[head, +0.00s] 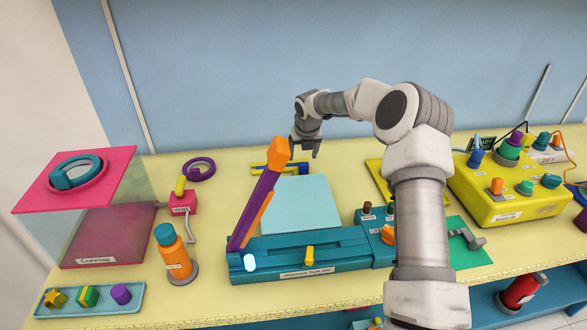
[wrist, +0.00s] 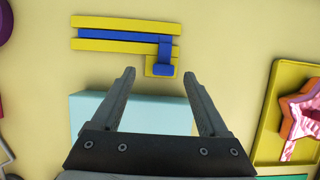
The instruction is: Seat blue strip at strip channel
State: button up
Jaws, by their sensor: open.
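The blue strip (wrist: 115,35) lies between two yellow rails of a holder (wrist: 105,21) on the table, at the top of the wrist view. Its right end has a blue part bending toward my gripper, over a yellow pad. My gripper (wrist: 159,75) is open and empty; its fingertips are apart, just short of that bent end in the picture. In the head view my gripper (head: 305,150) is above the back of the table, near the holder. A teal sealer base (head: 310,262) has a long groove along its top; I cannot tell for sure whether this is the strip channel.
A purple and orange lever (head: 258,205) stands raised at the left end of the teal base. A pale blue sheet (head: 300,204) lies behind the base. A yellow tray (wrist: 268,145) with a pink star-shaped piece (wrist: 300,112) is at the right.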

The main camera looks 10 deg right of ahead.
aim_at(304, 164)
jog(key=shift+d+x, duration=0.2)
jog(key=shift+x, duration=1.4)
jog(key=shift+d+x, duration=0.15)
jog(key=shift+x, duration=1.45)
jog(key=shift+c, duration=0.3)
grip_shut()
